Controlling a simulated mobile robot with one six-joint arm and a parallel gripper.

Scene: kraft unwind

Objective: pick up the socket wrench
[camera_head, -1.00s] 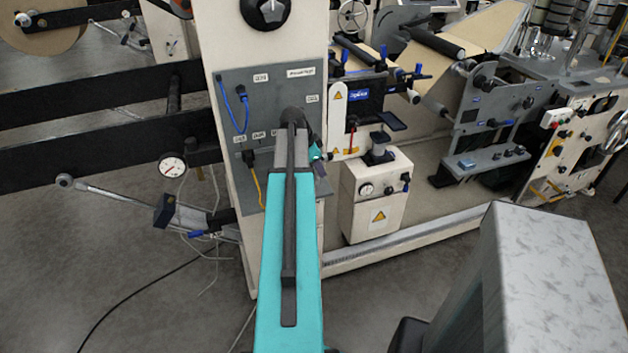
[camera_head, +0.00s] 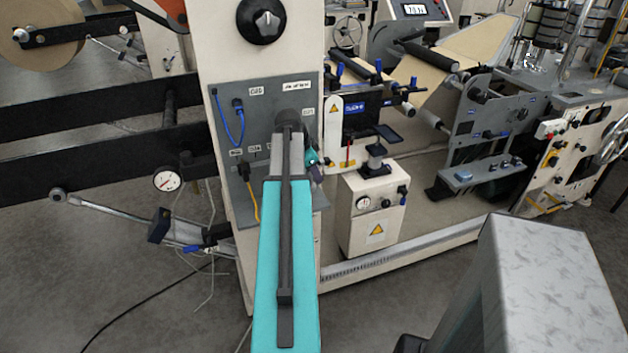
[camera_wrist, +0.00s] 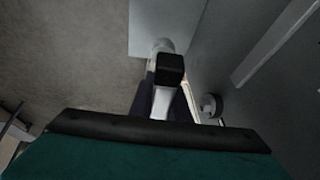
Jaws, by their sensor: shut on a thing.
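In the wrist view my gripper (camera_wrist: 165,108) is shut on a narrow silver piece with a black block at its end, which I take to be the socket wrench (camera_wrist: 162,104). A pale rounded end shows just beyond the black block. The rest of the wrench is hidden by the gripper body. In the head view my gripper (camera_head: 314,172) is small and mostly behind my teal arm, in front of the grey panel's right side. The wrench cannot be made out there.
The grey panel (camera_head: 277,90) with blue and yellow cables stands close behind my arm. A cream box (camera_head: 376,212) with a gauge and warning sign stands to the right. A rod with a round end (camera_head: 110,211) juts out at left. Open floor lies in front.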

